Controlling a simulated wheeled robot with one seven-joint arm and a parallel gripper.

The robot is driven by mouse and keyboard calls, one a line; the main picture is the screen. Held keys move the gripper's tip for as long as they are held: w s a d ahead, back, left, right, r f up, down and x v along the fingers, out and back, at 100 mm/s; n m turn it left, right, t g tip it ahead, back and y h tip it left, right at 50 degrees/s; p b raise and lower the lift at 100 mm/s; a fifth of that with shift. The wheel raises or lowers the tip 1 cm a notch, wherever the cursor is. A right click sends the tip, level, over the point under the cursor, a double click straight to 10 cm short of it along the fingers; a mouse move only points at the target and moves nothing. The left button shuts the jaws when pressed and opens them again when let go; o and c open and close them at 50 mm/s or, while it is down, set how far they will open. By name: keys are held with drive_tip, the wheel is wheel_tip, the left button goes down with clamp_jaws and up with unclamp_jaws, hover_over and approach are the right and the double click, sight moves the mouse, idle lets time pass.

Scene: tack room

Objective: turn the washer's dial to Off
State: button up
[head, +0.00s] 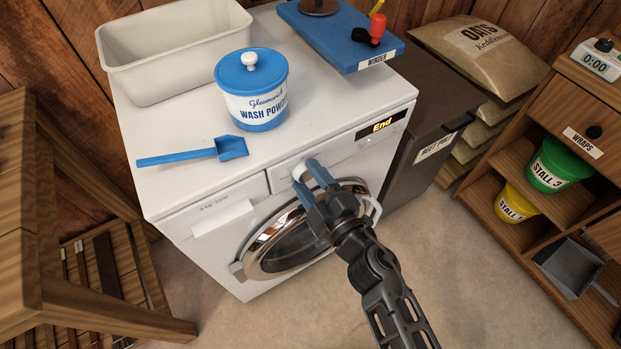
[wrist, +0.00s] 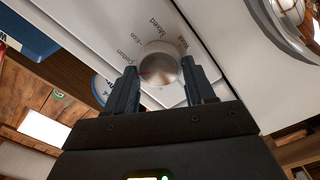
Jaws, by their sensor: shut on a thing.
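The white washer (head: 215,197) has a round silver-white dial (wrist: 160,58) on its front panel, with a red mark on its left side in the wrist view. Words around the dial include Cotton, Eco, Mixed and Wool; the part of the ring behind my fingers is hidden, and I cannot see Off. My gripper (wrist: 161,74) has one finger on each side of the dial and is shut on it. In the head view, my gripper (head: 316,176) reaches the panel and the dial (head: 299,172) shows just past the fingertips. The washer's display (head: 381,126) reads End.
On the washer top are a cream bin (head: 165,60), a wash powder tub (head: 252,105), a blue scoop (head: 195,153) and a blue winder board (head: 340,35). The round glass door (head: 290,250) is below my gripper. A wooden rack (head: 95,225) stands left, shelves (head: 540,190) right.

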drive_tip(key=n+b, duration=0.1)
drive_tip(key=n, duration=0.5)
drive_tip(key=shift+f, duration=0.2)
idle(0.5)
drive_tip(key=o, duration=1)
drive_tip(key=shift+v, duration=3.95)
